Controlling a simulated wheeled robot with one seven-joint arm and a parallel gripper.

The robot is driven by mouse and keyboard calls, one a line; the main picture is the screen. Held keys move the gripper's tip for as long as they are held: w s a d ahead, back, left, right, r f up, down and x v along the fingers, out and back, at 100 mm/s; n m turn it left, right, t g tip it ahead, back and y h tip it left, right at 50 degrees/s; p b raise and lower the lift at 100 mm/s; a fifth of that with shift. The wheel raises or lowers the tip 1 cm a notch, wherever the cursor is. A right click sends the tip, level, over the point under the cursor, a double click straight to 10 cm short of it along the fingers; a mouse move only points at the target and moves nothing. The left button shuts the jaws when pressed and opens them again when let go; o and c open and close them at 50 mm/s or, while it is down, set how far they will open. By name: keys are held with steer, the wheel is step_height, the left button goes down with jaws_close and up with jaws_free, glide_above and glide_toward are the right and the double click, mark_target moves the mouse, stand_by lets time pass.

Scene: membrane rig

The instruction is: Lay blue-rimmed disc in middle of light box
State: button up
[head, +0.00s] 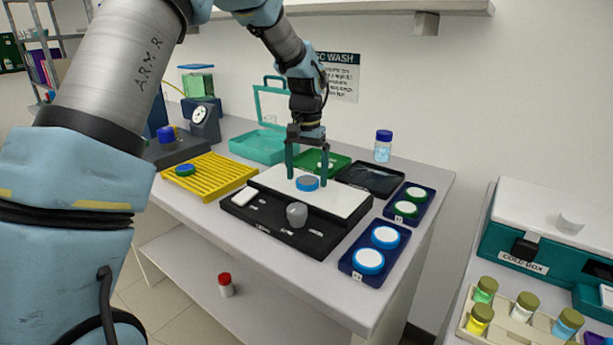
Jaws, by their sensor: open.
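The light box is a flat white panel (345,203) on the table, at the back of a black unit. A grey-faced disc with a blue rim (307,184) lies flat at about the middle of the panel. My gripper (307,181) points down over it with its two teal fingers apart. The fingertips stand to the left and right of the disc, with what looks like a gap on each side. From this one view I cannot tell whether they touch the panel.
The black unit's front (265,219) carries a grey knob (297,214). A yellow slatted rack (212,178) with a disc stands left. A green tray (338,166) and a black tray (372,180) lie behind. Blue trays with white discs (385,237) lie right. A blue-capped jar (383,146) stands behind.

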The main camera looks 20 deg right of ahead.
mark_target(307, 181)
step_height(307, 181, up, 11)
steer(key=b, duration=0.2)
steer(key=a+f+n, duration=0.2)
steer(key=a, duration=0.7)
steer(key=a+f+n, duration=0.2)
steer(key=a+f, duration=0.1)
steer(key=a, duration=0.5)
steer(key=s+a+f+n, duration=0.2)
steer(key=s+a, duration=0.3)
steer(key=a, duration=0.4)
steer(key=s+a+f+n+t, duration=0.1)
steer(key=s+a+f, duration=0.4)
steer(key=a, duration=0.5)
steer(key=shift+s+n+t, duration=0.3)
steer(key=shift+n, duration=0.6)
